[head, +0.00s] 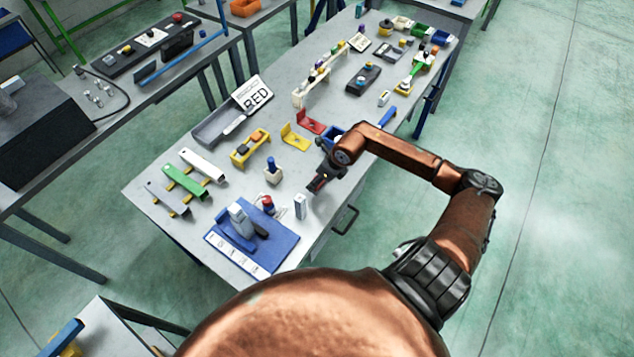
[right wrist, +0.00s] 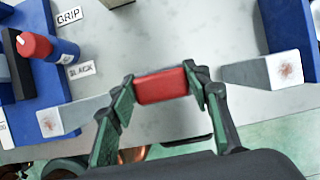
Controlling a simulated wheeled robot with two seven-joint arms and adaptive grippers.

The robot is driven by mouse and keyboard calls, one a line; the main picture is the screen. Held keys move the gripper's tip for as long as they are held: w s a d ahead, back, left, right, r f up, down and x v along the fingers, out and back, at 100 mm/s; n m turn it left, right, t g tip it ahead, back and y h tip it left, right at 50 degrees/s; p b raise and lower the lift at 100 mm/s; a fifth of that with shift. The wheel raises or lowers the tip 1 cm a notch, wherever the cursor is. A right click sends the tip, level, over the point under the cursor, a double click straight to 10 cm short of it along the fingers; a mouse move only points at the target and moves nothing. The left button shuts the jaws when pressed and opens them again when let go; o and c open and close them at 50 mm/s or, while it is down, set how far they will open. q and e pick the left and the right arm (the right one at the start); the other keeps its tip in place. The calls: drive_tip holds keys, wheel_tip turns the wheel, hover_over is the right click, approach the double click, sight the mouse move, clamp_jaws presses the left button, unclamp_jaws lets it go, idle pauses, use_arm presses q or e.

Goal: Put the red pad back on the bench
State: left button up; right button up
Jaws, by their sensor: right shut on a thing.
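The red pad (right wrist: 161,86) is a small red block. In the right wrist view it sits between the two fingertips of my right gripper (right wrist: 160,90), which is shut on it. Behind it is the pale grey top of the bench (right wrist: 175,40), near its front edge. I cannot tell whether the pad touches the bench. In the head view my right gripper (head: 318,184) points down over the near right side of the bench (head: 335,225), and the pad is hardly visible there. My left gripper is in neither view.
A blue mat (head: 275,245) with a grey tool lies at the bench's near end. Yellow and red brackets (head: 296,138) lie behind. Bare bench shows between them.

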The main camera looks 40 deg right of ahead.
drive_tip(key=shift+w+d+f, duration=0.15)
drive_tip(key=shift+w+f, duration=0.15)
drive_tip(key=shift+f, duration=0.05)
wheel_tip(320, 180, down, 3)
drive_tip(key=shift+w+p, duration=0.1)
drive_tip(key=shift+p, duration=0.5)
drive_tip(key=shift+f, duration=0.3)
drive_tip(key=o, duration=1.1)
drive_tip(key=shift+d+r, duration=0.1)
drive_tip(key=shift+r, duration=0.15)
drive_tip(key=shift+b+v, duration=0.95)
drive_tip(key=shift+v, duration=5)
